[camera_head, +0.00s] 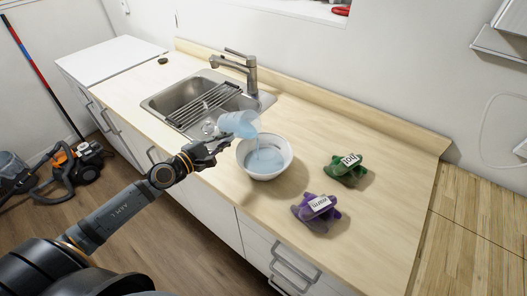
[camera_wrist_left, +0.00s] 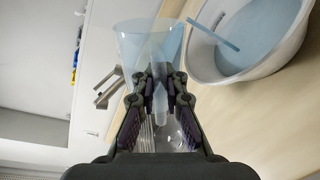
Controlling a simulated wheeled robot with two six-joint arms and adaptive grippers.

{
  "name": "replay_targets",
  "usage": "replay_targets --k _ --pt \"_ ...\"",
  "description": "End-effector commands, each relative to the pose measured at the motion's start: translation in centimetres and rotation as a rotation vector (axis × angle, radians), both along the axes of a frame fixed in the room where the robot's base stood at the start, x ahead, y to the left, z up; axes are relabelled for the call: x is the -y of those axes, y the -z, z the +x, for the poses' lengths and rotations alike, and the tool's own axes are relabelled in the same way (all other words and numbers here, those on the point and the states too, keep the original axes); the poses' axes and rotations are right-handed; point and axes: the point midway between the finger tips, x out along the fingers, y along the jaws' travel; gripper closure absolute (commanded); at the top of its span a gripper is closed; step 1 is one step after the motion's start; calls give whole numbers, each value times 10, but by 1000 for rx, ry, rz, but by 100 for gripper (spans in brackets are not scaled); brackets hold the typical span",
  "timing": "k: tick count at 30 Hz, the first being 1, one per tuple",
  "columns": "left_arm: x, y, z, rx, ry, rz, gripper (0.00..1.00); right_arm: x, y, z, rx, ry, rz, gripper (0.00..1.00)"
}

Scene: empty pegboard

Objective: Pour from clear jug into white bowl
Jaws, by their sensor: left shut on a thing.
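The clear jug (camera_head: 238,123) holds pale blue liquid and is tilted toward the white bowl (camera_head: 246,162). A blue stream runs from its mouth into the bowl, where blue liquid (camera_head: 264,160) lies. My left gripper (camera_head: 214,145) is shut on the jug beside the bowl's left rim. In the left wrist view the jug (camera_wrist_left: 146,45) sits between the fingers of my left gripper (camera_wrist_left: 160,85). The bowl (camera_wrist_left: 292,62) is at the upper right there, with the stream crossing over its rim. My right gripper is not in view.
A steel sink (camera_head: 165,101) with a drying rack and faucet (camera_head: 250,72) lies behind the gripper. The counter's far right is clear.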

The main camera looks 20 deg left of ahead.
Motion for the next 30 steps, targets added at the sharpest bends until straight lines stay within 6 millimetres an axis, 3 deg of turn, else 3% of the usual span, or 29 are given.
replay_targets --k 30 --pt "4 3 0 33 -3 72 100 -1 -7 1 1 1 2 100"
